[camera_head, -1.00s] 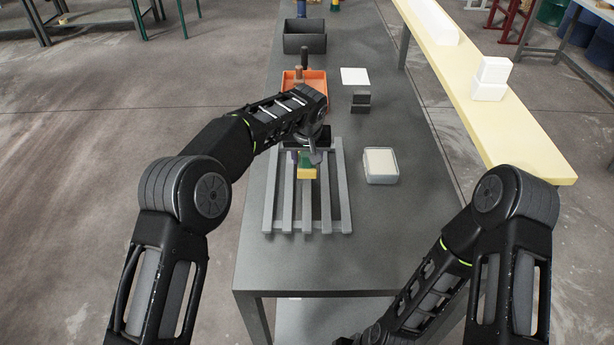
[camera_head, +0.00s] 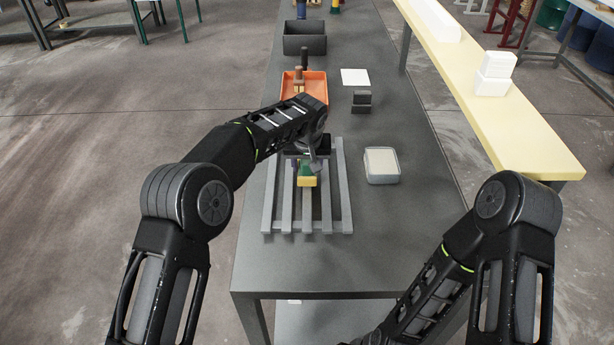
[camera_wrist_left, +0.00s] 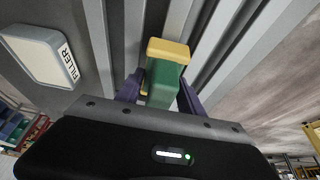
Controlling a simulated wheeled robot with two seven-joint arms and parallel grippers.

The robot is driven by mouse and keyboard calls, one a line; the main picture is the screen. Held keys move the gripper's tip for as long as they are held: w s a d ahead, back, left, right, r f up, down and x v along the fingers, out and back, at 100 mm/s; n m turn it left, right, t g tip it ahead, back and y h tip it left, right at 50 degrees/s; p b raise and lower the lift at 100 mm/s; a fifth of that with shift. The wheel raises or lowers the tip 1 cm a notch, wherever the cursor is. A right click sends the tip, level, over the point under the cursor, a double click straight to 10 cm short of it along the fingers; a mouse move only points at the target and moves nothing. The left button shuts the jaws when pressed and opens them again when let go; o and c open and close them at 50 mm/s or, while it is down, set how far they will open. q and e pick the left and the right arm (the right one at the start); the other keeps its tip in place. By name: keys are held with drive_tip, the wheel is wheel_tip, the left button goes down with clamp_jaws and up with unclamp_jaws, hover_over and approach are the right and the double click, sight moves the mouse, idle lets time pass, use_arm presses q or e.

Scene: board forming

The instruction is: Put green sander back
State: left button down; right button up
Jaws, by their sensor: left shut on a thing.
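The green sander (camera_wrist_left: 163,82) with a yellow end is between the purple fingers of my left gripper (camera_wrist_left: 160,92) in the left wrist view. In the head view its yellow part (camera_head: 307,181) shows below my left wrist, over the grey slatted rack (camera_head: 328,215). My left gripper (camera_head: 307,164) is shut on it; the arm hides most of the fingers. I cannot tell whether the sander touches the slats. My right arm (camera_head: 430,285) is at the lower right, and its gripper is out of view.
An orange tray (camera_head: 316,82) with tools lies beyond the rack, with a dark bin (camera_head: 304,38) behind it. A grey filler tub (camera_head: 381,165), dark blocks (camera_head: 361,102) and a white sheet (camera_head: 355,77) lie to the right. The table's front right is clear.

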sight(307, 161)
use_arm(q)
drive_tip(key=shift+f+b, duration=0.3)
drive_tip(key=c, duration=0.7)
unclamp_jaws()
drive_tip(key=shift+o, duration=0.6)
drive_tip(key=shift+o, duration=1.3)
drive_tip(key=b+v, duration=0.1)
drive_tip(key=v, duration=0.5)
drive_tip(key=shift+s+r+b, duration=0.2)
drive_tip(key=shift+r+b, duration=0.05)
drive_tip(key=shift+b, duration=0.1)
drive_tip(key=shift+s+r, duration=0.2)
drive_tip(key=shift+r, duration=0.35)
